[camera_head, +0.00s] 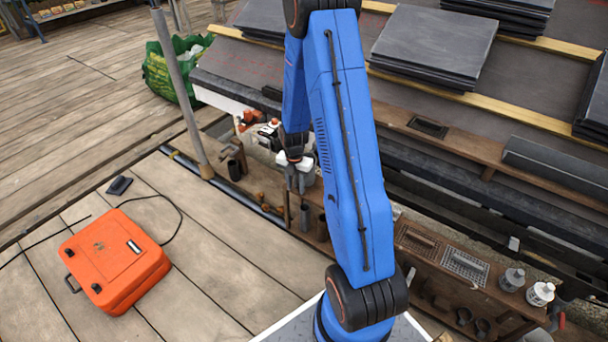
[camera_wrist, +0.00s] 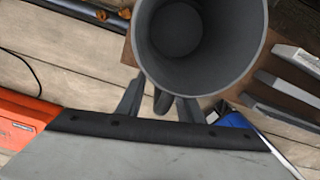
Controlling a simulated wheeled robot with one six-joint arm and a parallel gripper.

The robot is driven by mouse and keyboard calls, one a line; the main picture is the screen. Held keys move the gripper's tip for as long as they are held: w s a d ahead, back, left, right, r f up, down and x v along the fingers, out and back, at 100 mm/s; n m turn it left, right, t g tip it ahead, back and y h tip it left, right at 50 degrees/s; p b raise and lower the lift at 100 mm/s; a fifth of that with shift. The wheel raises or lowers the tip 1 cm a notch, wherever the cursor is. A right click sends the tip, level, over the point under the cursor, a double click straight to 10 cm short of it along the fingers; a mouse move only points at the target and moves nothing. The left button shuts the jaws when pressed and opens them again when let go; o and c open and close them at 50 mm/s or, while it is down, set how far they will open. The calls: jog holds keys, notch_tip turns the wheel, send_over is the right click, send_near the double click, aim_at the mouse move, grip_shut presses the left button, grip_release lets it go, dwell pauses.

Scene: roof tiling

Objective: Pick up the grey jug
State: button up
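The grey jug (camera_wrist: 250,30) fills the upper middle of the wrist view, seen from above with its round mouth open and its inside empty. Its handle (camera_wrist: 162,103) points toward my gripper (camera_wrist: 160,106). The two fingers stand apart, one on each side of the handle, with a visible gap. I cannot tell whether either finger touches it. In the head view my gripper (camera_head: 297,182) is low over the wooden shelf beside the roof edge. Small dark vessels stand just below it there, and I cannot tell which is the jug.
An orange case (camera_head: 115,262) lies on the deck at the left, with a black cable. A grey pole (camera_head: 178,85) rises left of my arm. Slate stacks (camera_head: 430,45) lie on the roof. The plank deck is mostly clear.

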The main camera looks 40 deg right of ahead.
grip_shut()
jog(key=shift+r, duration=0.1)
dwell(0.4)
jog(key=shift+r, duration=4.85)
